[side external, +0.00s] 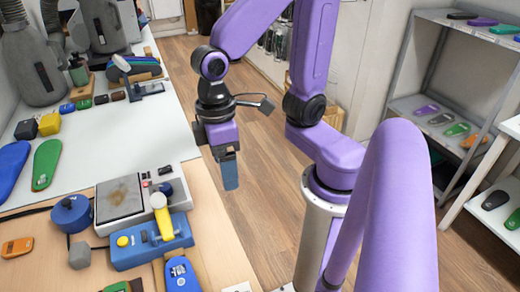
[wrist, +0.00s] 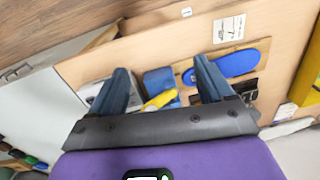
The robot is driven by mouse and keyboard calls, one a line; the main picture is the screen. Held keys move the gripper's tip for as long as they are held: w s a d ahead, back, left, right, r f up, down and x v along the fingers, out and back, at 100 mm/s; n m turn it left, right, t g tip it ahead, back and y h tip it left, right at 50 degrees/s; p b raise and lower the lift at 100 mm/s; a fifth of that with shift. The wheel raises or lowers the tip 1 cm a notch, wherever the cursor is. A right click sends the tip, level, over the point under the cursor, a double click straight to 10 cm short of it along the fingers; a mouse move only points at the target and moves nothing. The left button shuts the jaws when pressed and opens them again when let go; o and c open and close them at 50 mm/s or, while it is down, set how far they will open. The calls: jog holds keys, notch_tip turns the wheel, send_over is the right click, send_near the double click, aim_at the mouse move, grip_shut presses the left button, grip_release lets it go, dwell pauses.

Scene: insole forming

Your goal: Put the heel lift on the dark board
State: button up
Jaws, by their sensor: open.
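My gripper (side external: 228,185) hangs above the floor just right of the workbench edge, pointing down. In the wrist view my gripper (wrist: 161,66) has its two blue fingers wide apart, with nothing held between them. I cannot tell for sure which piece is the heel lift. An orange piece (side external: 17,247) lies on the wooden bench at the left, well away from my gripper. A dark board (wrist: 250,87) shows in the wrist view beside the blue insole (wrist: 240,63), partly hidden by my right finger.
A blue press with a yellow handle (side external: 161,215) stands beside a grey plate machine (side external: 120,198). Green (side external: 46,165) and blue insoles lie on the white table (side external: 110,140). Shelves (side external: 455,85) stand right.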

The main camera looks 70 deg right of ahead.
jog(key=s+d+n+t, duration=0.1)
jog(key=s+d+n, duration=0.3)
jog(key=s+d, duration=0.1)
jog(key=shift+d+n, duration=0.4)
jog(key=shift+d, duration=0.25)
